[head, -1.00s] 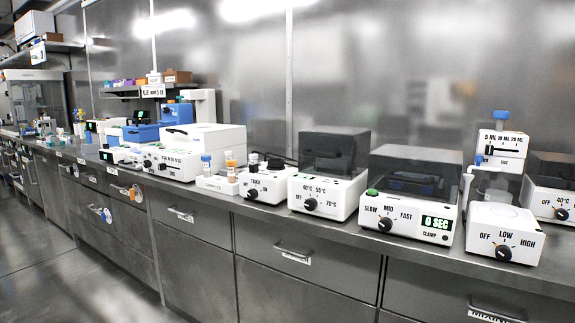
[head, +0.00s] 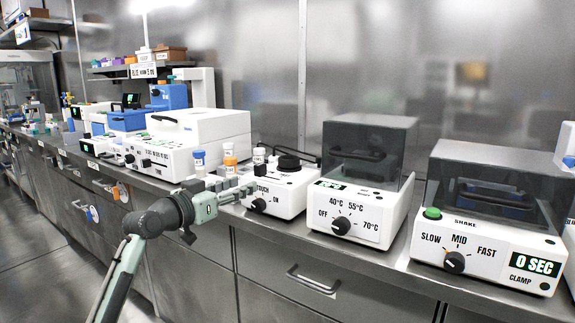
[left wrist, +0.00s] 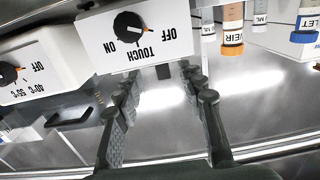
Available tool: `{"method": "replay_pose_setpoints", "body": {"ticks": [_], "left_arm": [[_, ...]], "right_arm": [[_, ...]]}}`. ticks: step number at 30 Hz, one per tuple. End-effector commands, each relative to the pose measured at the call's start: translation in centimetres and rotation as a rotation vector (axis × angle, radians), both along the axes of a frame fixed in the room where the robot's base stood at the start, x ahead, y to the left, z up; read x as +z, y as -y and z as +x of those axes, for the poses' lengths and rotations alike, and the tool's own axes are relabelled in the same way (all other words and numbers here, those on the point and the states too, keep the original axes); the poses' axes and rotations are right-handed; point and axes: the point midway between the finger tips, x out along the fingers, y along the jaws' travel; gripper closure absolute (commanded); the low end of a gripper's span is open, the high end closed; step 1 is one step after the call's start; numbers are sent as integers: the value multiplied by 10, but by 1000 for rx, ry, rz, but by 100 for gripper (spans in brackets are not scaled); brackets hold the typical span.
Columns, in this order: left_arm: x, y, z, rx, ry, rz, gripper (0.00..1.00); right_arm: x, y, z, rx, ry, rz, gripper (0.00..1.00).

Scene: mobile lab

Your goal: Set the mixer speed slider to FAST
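A white shaker box (head: 487,262) with a dark see-through lid stands at the right in the head view. Its front has a black round knob (head: 453,262) with SLOW, MID and FAST around it, and a 0 SEC display. The knob's mark seems near MID, but is too small to read surely. I see no straight slider on it. My left gripper (head: 240,187) is well left of it, before the TOUCH/ON box (head: 283,192). In the left wrist view its fingers (left wrist: 160,82) are apart with nothing between them. My right gripper is not in view.
Between my left gripper and the shaker stands a lidded heater (head: 360,209) with a temperature knob. Several capped tubes (head: 230,160) stand behind my left gripper. Steel drawers with handles (head: 313,280) line the counter front. The floor at the lower left is clear.

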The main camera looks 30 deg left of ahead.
Motion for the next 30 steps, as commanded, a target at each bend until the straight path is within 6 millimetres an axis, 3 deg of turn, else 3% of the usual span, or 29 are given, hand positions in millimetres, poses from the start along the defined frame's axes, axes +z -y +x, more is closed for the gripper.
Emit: {"method": "replay_pose_setpoints", "body": {"ticks": [3,7,16,21,30], "left_arm": [[15,-4,-1,0,34,-5,60],[20,-5,7,-1,42,-8,60],[20,0,54,-2,40,-9,60],[18,1,72,-1,39,-8,60],[18,2,77,-1,40,-5,60]], "right_arm": [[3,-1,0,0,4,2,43],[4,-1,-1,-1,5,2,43],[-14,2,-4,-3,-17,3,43],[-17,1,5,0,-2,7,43],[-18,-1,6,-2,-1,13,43]]}}
